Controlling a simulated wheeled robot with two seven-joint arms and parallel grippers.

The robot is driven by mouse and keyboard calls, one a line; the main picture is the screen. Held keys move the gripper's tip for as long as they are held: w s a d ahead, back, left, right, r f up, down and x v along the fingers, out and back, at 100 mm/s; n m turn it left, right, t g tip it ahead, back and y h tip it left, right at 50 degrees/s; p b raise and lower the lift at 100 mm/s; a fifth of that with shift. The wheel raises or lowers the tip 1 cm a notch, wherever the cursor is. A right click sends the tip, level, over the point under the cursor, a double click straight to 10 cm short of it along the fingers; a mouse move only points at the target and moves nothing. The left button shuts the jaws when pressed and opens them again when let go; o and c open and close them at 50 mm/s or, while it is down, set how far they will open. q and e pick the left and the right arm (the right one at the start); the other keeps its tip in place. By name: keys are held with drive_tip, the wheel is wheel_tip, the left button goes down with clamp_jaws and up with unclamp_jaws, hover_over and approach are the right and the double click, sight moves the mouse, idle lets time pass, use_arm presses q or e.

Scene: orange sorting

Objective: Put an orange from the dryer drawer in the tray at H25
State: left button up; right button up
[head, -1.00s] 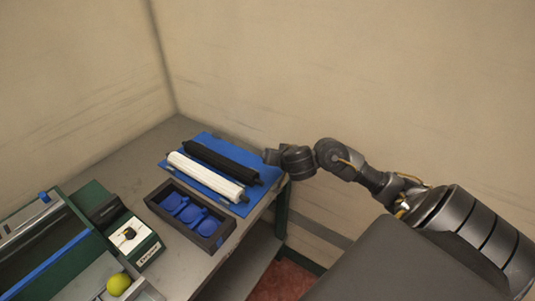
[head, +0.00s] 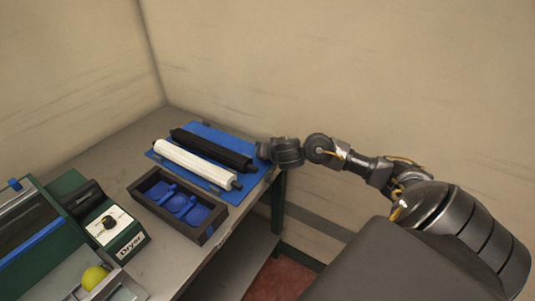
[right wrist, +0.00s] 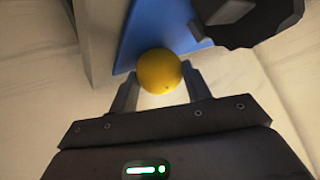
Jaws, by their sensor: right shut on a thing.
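My right gripper (right wrist: 162,78) is shut on a yellow-orange fruit (right wrist: 160,70) in the right wrist view, with a finger on either side. In the head view my right arm reaches left to the table's back right corner; its fingers and the held fruit cannot be made out there. Another yellow-green fruit (head: 95,278) lies in the dryer drawer (head: 118,290) at lower left. The dryer (head: 122,240) is a green box with a white dial panel. A black tray (head: 207,236) with blue cups stands on the table, and no fruit shows in it. No H25 label is readable.
A blue mat (head: 245,183) holds a black roller (head: 212,149) and a white roller (head: 195,164) behind the tray, beside my right wrist. The grey table (head: 150,262) is bare in front of the tray. Walls close in the back and the left.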

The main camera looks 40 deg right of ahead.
drive_tip(key=o, duration=1)
drive_tip(key=shift+o, duration=0.2)
